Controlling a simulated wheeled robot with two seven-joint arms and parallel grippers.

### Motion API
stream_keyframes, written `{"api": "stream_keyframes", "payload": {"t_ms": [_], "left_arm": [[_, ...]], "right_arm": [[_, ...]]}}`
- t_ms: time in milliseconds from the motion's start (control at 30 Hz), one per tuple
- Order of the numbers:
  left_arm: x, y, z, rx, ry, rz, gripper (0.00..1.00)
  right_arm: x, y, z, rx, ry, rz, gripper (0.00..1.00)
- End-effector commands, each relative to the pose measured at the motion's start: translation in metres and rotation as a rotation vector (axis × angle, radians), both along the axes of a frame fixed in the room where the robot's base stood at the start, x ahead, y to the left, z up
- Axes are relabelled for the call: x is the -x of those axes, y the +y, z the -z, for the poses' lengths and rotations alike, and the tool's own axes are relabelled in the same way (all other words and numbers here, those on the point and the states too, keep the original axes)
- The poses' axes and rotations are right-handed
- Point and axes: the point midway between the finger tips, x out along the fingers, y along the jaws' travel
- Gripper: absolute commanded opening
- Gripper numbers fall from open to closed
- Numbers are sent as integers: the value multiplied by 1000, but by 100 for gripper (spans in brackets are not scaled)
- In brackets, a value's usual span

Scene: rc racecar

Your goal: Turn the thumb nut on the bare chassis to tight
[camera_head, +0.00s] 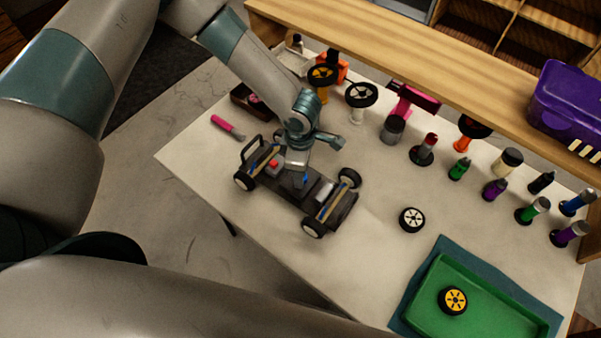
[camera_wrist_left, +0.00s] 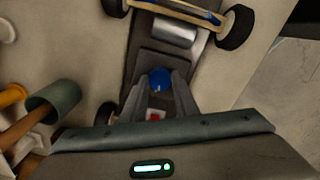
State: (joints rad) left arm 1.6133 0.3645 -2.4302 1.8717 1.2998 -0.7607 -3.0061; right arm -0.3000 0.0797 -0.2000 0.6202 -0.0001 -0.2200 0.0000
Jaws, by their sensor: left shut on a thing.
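The bare chassis (camera_head: 285,195) is a dark, flat car frame with wheels at its corners, standing on the pale table. In the left wrist view the chassis (camera_wrist_left: 150,58) runs up the middle of the picture. My left gripper (camera_head: 302,178) reaches down onto its middle from above. The blue thumb nut (camera_wrist_left: 160,77) sits on the chassis deck between the fingertips of my left gripper (camera_wrist_left: 160,90), which is shut on it. A bit of the blue nut (camera_head: 306,180) shows beside the fingers in the head view. The nut's underside and thread are hidden. My right gripper is out of view.
A loose wheel (camera_head: 412,220) lies right of the chassis. A green tray (camera_head: 500,315) holding a yellow-hubbed wheel (camera_head: 453,300) is at front right. Several bottles and stands line the back, with a purple case (camera_head: 570,105) on the shelf. A pink-handled tool (camera_head: 224,125) lies at left.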

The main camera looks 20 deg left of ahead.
Motion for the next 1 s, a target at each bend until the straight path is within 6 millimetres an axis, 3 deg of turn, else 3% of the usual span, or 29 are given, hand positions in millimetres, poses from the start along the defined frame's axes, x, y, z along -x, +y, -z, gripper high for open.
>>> {"api": "stream_keyframes", "payload": {"t_ms": [567,600,667,1000], "left_arm": [[1,-1,0,3,1,25,5],[1,-1,0,3,1,25,32],[1,-1,0,3,1,25,46],[0,-1,0,1,1,25,46]], "right_arm": [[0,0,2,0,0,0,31],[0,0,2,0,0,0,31],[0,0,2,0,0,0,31],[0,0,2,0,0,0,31]]}}
